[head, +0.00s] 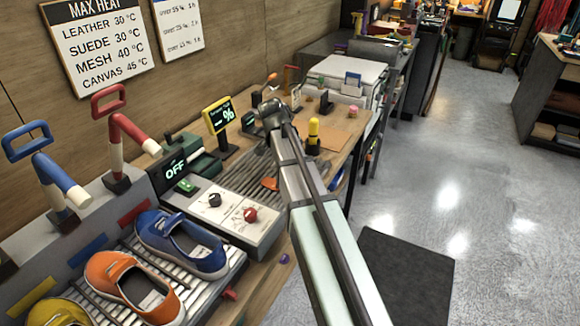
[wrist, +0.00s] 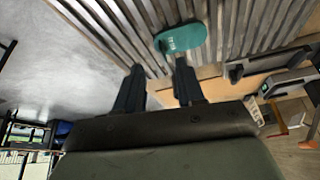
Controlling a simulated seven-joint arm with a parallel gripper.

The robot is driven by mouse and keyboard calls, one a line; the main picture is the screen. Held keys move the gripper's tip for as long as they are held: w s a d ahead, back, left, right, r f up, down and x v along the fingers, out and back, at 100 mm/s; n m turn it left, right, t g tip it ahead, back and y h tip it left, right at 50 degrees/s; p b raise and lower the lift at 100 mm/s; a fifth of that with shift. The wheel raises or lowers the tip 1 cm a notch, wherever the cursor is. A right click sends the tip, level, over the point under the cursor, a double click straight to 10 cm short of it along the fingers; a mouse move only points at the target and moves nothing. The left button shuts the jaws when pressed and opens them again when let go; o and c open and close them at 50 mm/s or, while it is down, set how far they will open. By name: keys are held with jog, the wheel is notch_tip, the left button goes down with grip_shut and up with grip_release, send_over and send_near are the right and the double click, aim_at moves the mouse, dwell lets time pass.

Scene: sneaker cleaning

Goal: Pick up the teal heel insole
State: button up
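The teal heel insole (wrist: 182,38) lies on a grey ribbed rack (wrist: 238,28) in the wrist view, a small rounded pad with faint markings. My gripper (wrist: 158,68) is open and empty, its two dark fingers apart. The insole shows just beyond the tip of the right-hand finger, off to the right of the gap between the fingers. I cannot tell whether that finger touches it. In the head view the ribbed rack (head: 246,180) is partly behind my arm, and I cannot make out the insole or the fingers there.
Left of the rack stand a control box with knobs (head: 236,222), a green device reading OFF (head: 176,170) and a yellow percent display (head: 217,115). A yellow-topped bottle (head: 313,134) stands behind my arm. Blue (head: 180,245) and orange (head: 133,285) shoes sit at lower left.

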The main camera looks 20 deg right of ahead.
jog(key=shift+x, duration=2.5)
jog(key=shift+w+a, duration=0.1)
jog(key=shift+w, duration=0.1)
jog(key=shift+c, duration=0.2)
grip_shut()
